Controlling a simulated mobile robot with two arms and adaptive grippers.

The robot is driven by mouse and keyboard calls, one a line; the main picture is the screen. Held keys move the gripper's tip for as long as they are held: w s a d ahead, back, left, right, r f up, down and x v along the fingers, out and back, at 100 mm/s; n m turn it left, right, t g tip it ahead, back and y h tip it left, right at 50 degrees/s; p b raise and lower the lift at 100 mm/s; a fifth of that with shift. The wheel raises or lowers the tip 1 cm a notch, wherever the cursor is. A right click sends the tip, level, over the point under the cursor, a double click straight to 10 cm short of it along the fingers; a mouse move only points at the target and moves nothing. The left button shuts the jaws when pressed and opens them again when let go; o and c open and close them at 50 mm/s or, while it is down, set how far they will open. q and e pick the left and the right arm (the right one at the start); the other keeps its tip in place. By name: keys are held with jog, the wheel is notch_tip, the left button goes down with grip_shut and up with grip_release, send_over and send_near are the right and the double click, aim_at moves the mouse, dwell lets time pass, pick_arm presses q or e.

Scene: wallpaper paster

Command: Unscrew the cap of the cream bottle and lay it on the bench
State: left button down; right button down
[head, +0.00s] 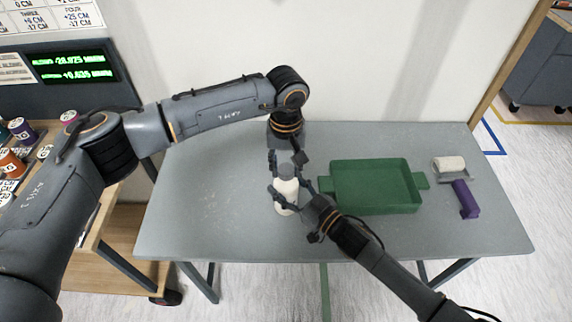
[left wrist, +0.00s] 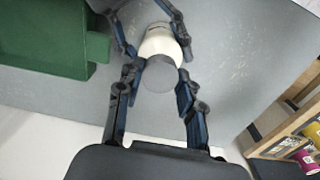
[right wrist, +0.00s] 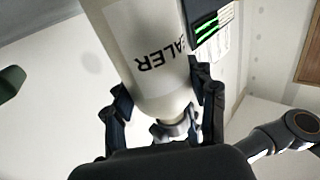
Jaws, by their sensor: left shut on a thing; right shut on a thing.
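The cream bottle (head: 287,190) stands upright on the bench (head: 215,205), left of the green tray. It has a grey cap (head: 286,171). My left gripper (head: 287,163) reaches down from above and is shut on the cap; in the left wrist view the round cap (left wrist: 160,78) is between its fingers, over the bottle's pale shoulder (left wrist: 160,44). My right gripper (head: 287,203) is shut around the bottle's body from the front right. In the right wrist view the bottle (right wrist: 150,55) shows upside-down dark lettering. Whether the cap's thread is loose cannot be seen.
A green tray (head: 343,207) with side handles stands close to the right of the bottle. A white roller (head: 449,163) and a purple object (head: 466,199) lie farther right. The bench's left part is bare. A wooden cart (head: 115,235) with coloured containers stands at the left.

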pick_arm(q)
jog(key=n, duration=0.5)
jog(key=shift+n, duration=0.3)
jog(key=n, duration=1.6)
jog(key=shift+n, duration=0.3)
jog(key=n, duration=0.8)
jog(key=shift+r, duration=0.1)
jog(key=n, duration=0.5)
jog(key=shift+n, duration=0.4)
jog(key=shift+r, duration=0.15)
